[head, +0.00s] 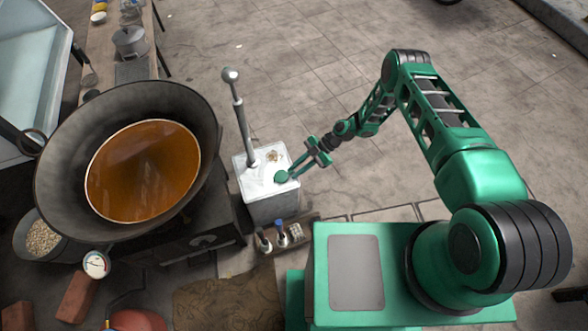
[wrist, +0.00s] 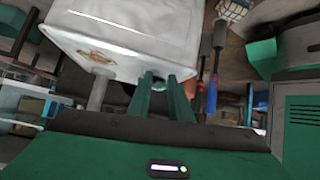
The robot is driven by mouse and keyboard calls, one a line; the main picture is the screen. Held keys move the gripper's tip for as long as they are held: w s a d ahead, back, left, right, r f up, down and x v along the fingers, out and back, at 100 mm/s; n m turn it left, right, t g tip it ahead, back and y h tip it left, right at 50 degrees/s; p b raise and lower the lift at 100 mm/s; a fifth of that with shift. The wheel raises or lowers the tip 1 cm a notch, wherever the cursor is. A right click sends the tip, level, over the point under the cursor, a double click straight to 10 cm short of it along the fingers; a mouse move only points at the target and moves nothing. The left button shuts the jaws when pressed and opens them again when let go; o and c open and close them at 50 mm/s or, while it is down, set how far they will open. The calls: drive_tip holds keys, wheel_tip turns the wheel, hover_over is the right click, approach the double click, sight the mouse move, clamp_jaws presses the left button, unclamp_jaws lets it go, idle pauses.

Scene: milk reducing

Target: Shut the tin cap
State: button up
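The tin (head: 272,203) is a pale box with a white top, standing on the floor right of the big wok. A small round green cap (head: 281,177) shows at the front of its top; I cannot tell how far it is shut. My gripper (head: 292,172) reaches in from the right, its fingertips close to the cap. In the wrist view, the tin (wrist: 150,30) fills the upper middle. My two green fingers (wrist: 164,82) are apart there, with a bit of the cap (wrist: 158,85) showing between their tips. Whether they touch it is unclear.
A metal rod (head: 242,120) with a knob stands up from the tin's top. A large wok (head: 60,165) of amber liquid is at left. A small rack with several tools (head: 282,232) sits in front of the tin. The paved floor behind and right is clear.

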drive_tip(key=shift+o, duration=0.4)
drive_tip(key=shift+s+a+r, duration=0.1)
drive_tip(key=shift+a, duration=0.05)
drive_tip(key=v, duration=1)
drive_tip(key=shift+w+d, duration=0.25)
drive_tip(key=shift+d, duration=0.05)
drive_tip(key=shift+r, duration=0.15)
